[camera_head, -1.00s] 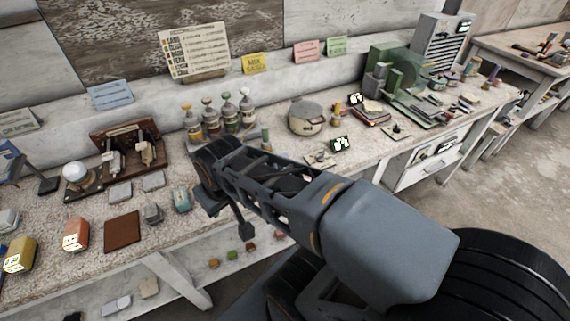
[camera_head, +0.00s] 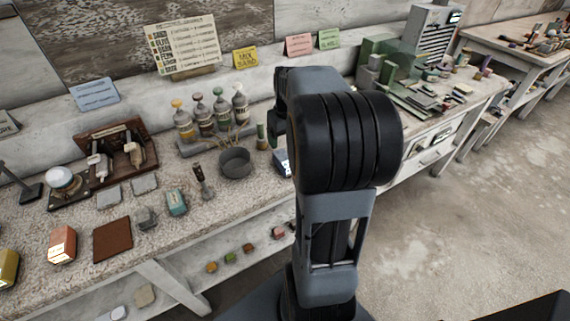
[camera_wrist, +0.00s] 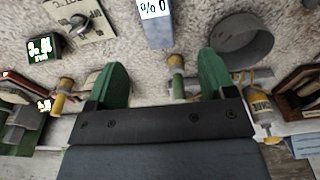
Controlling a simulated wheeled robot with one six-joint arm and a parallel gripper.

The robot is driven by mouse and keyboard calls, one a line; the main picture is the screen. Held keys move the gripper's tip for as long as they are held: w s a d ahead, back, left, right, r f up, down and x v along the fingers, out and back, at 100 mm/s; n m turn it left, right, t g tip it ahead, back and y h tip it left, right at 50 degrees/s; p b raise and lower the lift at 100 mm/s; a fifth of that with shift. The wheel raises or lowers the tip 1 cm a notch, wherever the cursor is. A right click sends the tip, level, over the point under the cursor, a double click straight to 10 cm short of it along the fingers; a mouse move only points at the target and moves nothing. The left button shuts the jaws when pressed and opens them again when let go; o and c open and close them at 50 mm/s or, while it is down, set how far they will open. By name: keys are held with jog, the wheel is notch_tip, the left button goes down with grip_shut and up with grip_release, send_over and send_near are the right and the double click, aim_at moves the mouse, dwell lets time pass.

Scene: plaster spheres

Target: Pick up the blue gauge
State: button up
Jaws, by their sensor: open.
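The blue gauge (camera_wrist: 156,28) is a blue-grey block with a white number display, at the top middle of the wrist view, partly cut off by the edge. In the head view a sliver of it (camera_head: 281,162) shows on the bench, the rest hidden behind my arm. My gripper (camera_wrist: 162,65) is open, its two green fingers apart with nothing held. The gauge lies beyond the fingertips, in line with the gap between them. In the head view the gripper is mostly hidden by my arm.
A grey bowl (camera_wrist: 240,40) stands right of the gauge. A small yellow-banded post (camera_wrist: 176,65) shows between the fingers. A dark green display block (camera_wrist: 43,48) and a pale plate with a knob (camera_wrist: 82,20) are to the left. Bottles (camera_head: 203,117) line the back.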

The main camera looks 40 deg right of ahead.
aim_at(284, 156)
jog(key=f, duration=0.4)
jog(key=w+f, duration=0.1)
jog(key=f, duration=0.7)
jog(key=shift+w+d+f, duration=0.2)
jog(key=shift+w+d, duration=0.15)
jog(key=shift+w, duration=0.05)
jog(key=shift+f+b, duration=0.25)
jog(key=shift+b, duration=0.05)
jog(key=shift+c, duration=0.2)
jog(key=c, duration=1.1)
jog(key=shift+r+p, duration=0.3)
jog(key=shift+r, duration=0.2)
jog(key=shift+c, duration=0.2)
notch_tip(284, 156, up, 2)
jog(key=shift+r, duration=0.2)
jog(key=s+r, duration=0.1)
jog(key=s+a+r, duration=0.1)
jog(key=r, duration=0.1)
jog(key=s+r, duration=0.1)
jog(key=r, duration=0.1)
jog(key=shift+s+a+r, duration=0.15)
jog(key=shift+s+a, duration=0.15)
jog(key=shift+s, duration=0.1)
jog(key=s+a+r, duration=0.4)
jog(key=s+r, duration=0.1)
jog(key=s, duration=0.4)
jog(key=shift+b, duration=0.3)
